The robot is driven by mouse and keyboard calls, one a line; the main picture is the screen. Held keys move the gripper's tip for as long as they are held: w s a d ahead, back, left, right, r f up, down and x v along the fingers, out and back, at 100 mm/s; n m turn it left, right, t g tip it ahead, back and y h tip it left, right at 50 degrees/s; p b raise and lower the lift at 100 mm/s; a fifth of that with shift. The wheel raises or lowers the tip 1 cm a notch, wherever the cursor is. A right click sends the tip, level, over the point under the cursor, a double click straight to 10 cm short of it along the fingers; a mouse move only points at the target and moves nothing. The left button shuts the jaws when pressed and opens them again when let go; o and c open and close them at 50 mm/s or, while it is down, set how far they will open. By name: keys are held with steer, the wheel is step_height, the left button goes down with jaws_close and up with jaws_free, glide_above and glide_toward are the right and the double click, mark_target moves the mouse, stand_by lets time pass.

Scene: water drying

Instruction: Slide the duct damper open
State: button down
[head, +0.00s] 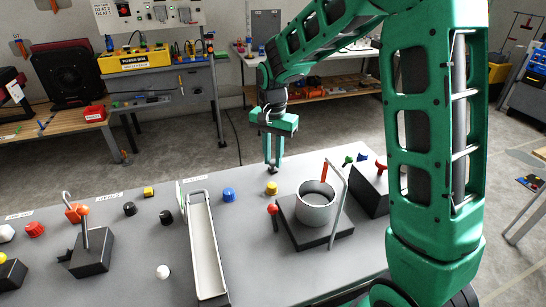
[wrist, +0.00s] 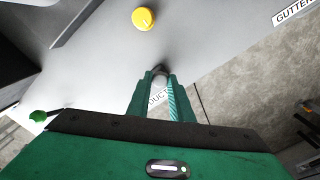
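My gripper (head: 273,166) points down above the table's far edge, left of and beyond the grey cylinder. In the wrist view its fingers (wrist: 160,74) are a narrow gap apart, with a DUCT label (wrist: 157,98) seen between them. A small dark shape shows at the fingertips; I cannot tell what it is. The grey open-topped cylinder (head: 316,208), which may be the duct, stands on a dark base (head: 318,239). A red upright handle (head: 324,171) and a bent grey rod (head: 341,203) show by it. I cannot tell which part is the damper.
A yellow knob (head: 271,188) sits near the gripper. A red-topped lever (head: 272,210) stands left of the cylinder. A dark box (head: 370,190) with a red handle is to its right. A white gutter channel (head: 205,248) and a blue knob (head: 229,194) lie left.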

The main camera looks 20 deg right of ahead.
mark_target(256, 174)
steer(key=a, duration=0.6)
steer(key=shift+w, duration=0.1)
steer(key=c, duration=1.6)
jaws_free()
steer(key=shift+d, duration=0.15)
steer(key=shift+o, duration=0.2)
step_height(256, 174, up, 11)
steer(key=shift+f, duration=0.1)
steer(key=s+d+n, duration=0.1)
steer(key=s+d, duration=1.6)
steer(key=d, duration=0.2)
steer(key=s+d+f, duration=0.2)
steer(key=s, duration=0.6)
steer(key=s+d+f+n, duration=0.1)
steer(key=s+d+f, duration=0.1)
steer(key=s, duration=0.7)
steer(key=shift+s+d+n, duration=0.2)
steer(key=shift+d+n, duration=0.1)
steer(key=shift+d, duration=0.05)
